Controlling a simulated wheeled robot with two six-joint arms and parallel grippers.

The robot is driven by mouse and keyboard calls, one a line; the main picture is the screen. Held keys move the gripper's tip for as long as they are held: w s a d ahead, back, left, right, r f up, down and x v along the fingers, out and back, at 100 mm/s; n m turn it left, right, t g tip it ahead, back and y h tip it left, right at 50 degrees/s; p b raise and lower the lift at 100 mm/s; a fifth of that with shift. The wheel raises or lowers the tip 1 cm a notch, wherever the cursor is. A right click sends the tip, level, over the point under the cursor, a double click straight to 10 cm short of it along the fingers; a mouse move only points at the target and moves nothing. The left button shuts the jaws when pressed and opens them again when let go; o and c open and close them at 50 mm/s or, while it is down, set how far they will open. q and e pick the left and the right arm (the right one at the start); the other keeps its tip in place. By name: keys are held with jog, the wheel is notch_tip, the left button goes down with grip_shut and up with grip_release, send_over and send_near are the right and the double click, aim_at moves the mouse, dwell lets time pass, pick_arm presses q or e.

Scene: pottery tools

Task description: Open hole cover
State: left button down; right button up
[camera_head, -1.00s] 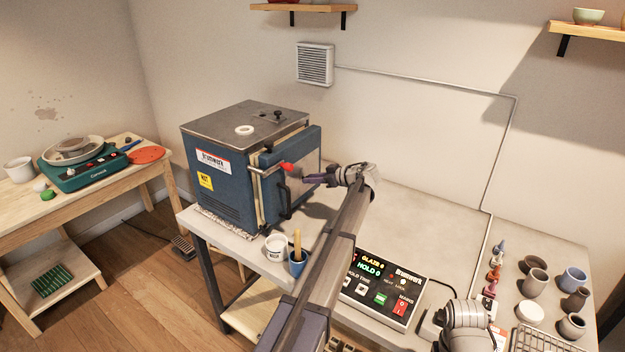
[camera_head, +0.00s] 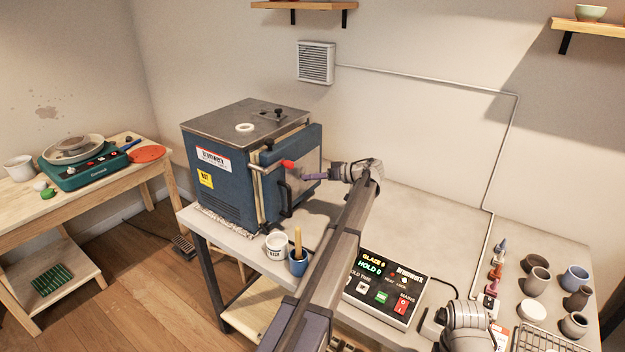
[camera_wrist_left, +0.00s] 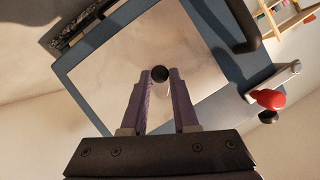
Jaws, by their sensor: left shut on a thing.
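The blue kiln (camera_head: 226,188) stands on the grey bench, its door (camera_head: 309,160) facing right, with a pale panel on its face. My left gripper (camera_head: 306,177) is at the door face. In the left wrist view its purple fingers (camera_wrist_left: 160,78) are on either side of the knob and shut on it. The hole behind the knob is hidden. My right gripper is not in view; only part of my right arm shows at the bottom right.
The red-tipped latch (camera_head: 287,164) and dark door handle (camera_head: 285,198) are close to my left gripper. A white jar (camera_head: 276,246) and a blue cup with a wooden tool (camera_head: 298,263) stand below. The control box (camera_head: 385,288) sits right of my left arm.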

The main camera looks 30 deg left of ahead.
pick_arm(q)
jog(key=m+g+b, duration=0.1)
jog(key=m, duration=0.1)
jog(key=m+g+y+b, duration=0.1)
jog(key=m, duration=0.1)
jog(key=m+g+b, duration=0.1)
jog(key=m+b, duration=0.1)
jog(key=shift+s+r+m+y, duration=0.3)
jog(key=shift+s+y, duration=0.1)
jog(key=shift+r+m+g+y+b, duration=0.3)
jog(key=shift+m+y+b, duration=0.2)
jog(key=shift+m, duration=0.5)
jog(key=c, duration=0.7)
grip_release()
jog(key=v, duration=0.7)
jog(key=shift+w+d, duration=0.15)
jog(key=shift+d, duration=0.2)
